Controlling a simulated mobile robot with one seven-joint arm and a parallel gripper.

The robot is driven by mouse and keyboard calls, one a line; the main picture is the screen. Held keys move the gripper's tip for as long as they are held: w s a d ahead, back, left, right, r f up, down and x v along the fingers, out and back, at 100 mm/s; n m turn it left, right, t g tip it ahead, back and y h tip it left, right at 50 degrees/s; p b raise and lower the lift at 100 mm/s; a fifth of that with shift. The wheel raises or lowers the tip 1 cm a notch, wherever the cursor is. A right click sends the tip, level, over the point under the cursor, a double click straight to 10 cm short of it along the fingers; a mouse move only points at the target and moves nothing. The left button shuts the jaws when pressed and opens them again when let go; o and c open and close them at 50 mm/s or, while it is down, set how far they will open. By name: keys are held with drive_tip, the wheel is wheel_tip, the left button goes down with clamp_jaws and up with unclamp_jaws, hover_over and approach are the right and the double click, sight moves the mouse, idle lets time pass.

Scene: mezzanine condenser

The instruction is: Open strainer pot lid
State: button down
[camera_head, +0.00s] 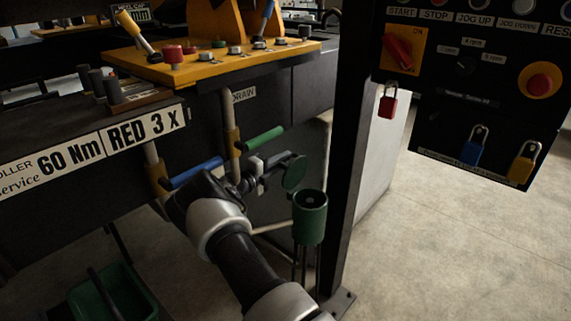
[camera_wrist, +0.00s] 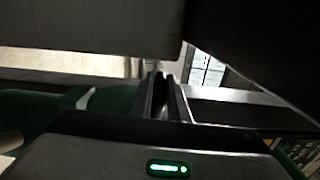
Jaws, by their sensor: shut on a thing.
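The strainer pot (camera_head: 309,222) is a green upright cylinder on thin legs, beside the dark post. Its round green lid (camera_head: 294,173) is raised off the rim and tilted steeply at the pot's upper left. The pot's top shows open. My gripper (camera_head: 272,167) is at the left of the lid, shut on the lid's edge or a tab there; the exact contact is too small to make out. In the wrist view my fingers (camera_wrist: 161,96) are close together, and what lies between them is hidden.
A green-handled lever (camera_head: 262,139) and a blue-handled lever (camera_head: 193,173) stick out left of my gripper. The dark post (camera_head: 349,150) stands just right of the pot. A control panel (camera_head: 475,90) with padlocks hangs at the upper right. Floor at the right is clear.

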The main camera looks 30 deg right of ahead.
drive_tip(key=shift+w, duration=0.1)
idle(0.3)
drive_tip(key=c, duration=1.7)
unclamp_jaws()
drive_tip(key=shift+c, duration=0.2)
